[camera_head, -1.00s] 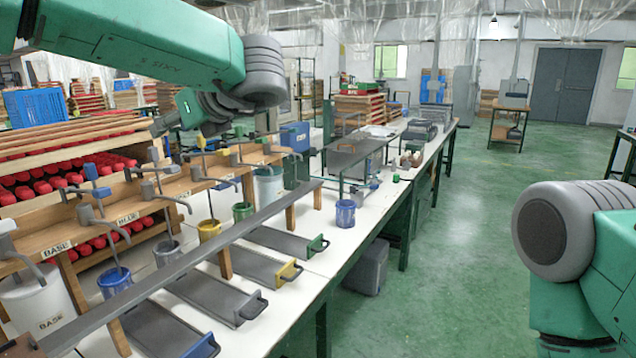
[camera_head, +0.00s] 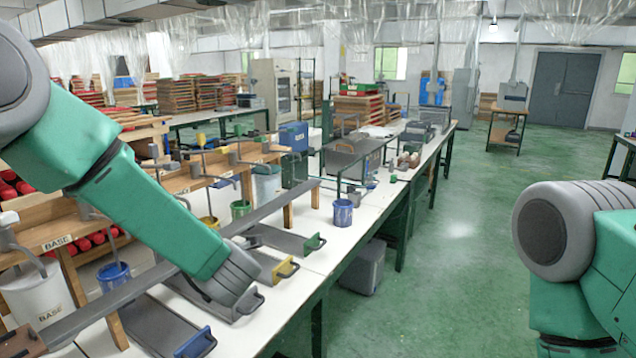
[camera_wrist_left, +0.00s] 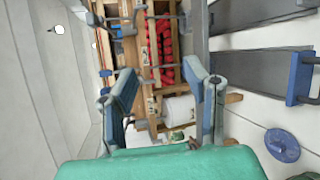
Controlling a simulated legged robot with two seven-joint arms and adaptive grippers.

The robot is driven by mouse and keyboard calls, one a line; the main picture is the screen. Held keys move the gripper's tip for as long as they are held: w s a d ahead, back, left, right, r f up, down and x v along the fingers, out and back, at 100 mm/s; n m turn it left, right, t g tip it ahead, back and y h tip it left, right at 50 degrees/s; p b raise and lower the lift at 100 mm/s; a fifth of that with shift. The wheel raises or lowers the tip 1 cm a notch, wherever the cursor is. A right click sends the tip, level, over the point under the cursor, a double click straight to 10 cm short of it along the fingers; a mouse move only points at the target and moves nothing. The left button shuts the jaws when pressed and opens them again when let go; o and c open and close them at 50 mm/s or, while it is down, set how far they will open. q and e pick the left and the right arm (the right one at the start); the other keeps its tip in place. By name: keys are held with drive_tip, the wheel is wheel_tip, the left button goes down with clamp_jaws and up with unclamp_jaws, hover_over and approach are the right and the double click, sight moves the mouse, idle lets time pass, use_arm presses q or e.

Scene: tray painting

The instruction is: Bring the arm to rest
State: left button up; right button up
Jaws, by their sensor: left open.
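My left arm comes in from the left edge of the head view and slopes down to a grey joint above the bench. Its gripper is out of sight there. In the left wrist view my left gripper (camera_wrist_left: 160,82) shows two fingers spread apart with nothing held between them. Beyond the fingers are the wooden rack and a white bucket (camera_wrist_left: 178,112). My right arm shows only as a green and grey link at the right edge of the head view. Its gripper is not visible.
The white bench (camera_head: 330,255) holds grey trays with coloured handles, including a green-handled tray (camera_head: 285,240), and a blue pot (camera_head: 343,212). A long grey rail (camera_head: 140,285) runs over the trays. A white BASE bucket (camera_head: 38,300) stands left. Green floor (camera_head: 460,260) is clear at right.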

use_arm(q)
drive_tip(key=s+f+m+g+h, duration=0.1)
drive_tip(key=s+f+m+h, duration=0.1)
drive_tip(key=s+f+m, duration=0.3)
drive_tip(key=s+f+m+g+h, duration=0.1)
drive_tip(key=s+f+m, duration=0.4)
drive_tip(key=f, duration=0.5)
drive_tip(key=s+f+m+g+h, duration=0.1)
drive_tip(key=s+f+m+h, duration=0.1)
drive_tip(key=s+f+m, duration=0.3)
wheel_tip(320, 180, down, 2)
drive_tip(key=shift+s+a+f+m+h, duration=0.1)
drive_tip(key=shift+f+m+h, duration=0.05)
drive_tip(key=shift+m+h, duration=0.3)
drive_tip(key=s+a+f+m+g+h, duration=0.1)
drive_tip(key=s+f+m+g, duration=0.25)
drive_tip(key=s, duration=0.55)
drive_tip(key=s+a+f+m+g, duration=0.2)
drive_tip(key=s+f+m, duration=0.15)
drive_tip(key=s, duration=0.55)
drive_tip(key=s+a+f+m+g+h, duration=0.1)
drive_tip(key=s+f+m+g, duration=0.15)
drive_tip(key=s+m, duration=0.45)
drive_tip(key=s+f+n+b, duration=0.1)
drive_tip(key=s+f+b, duration=0.2)
drive_tip(key=f+b, duration=0.6)
drive_tip(key=shift+s+f+n+g+b, duration=0.25)
drive_tip(key=shift+n+g+b, duration=0.1)
drive_tip(key=shift+b, duration=0.2)
drive_tip(key=shift+d, duration=0.1)
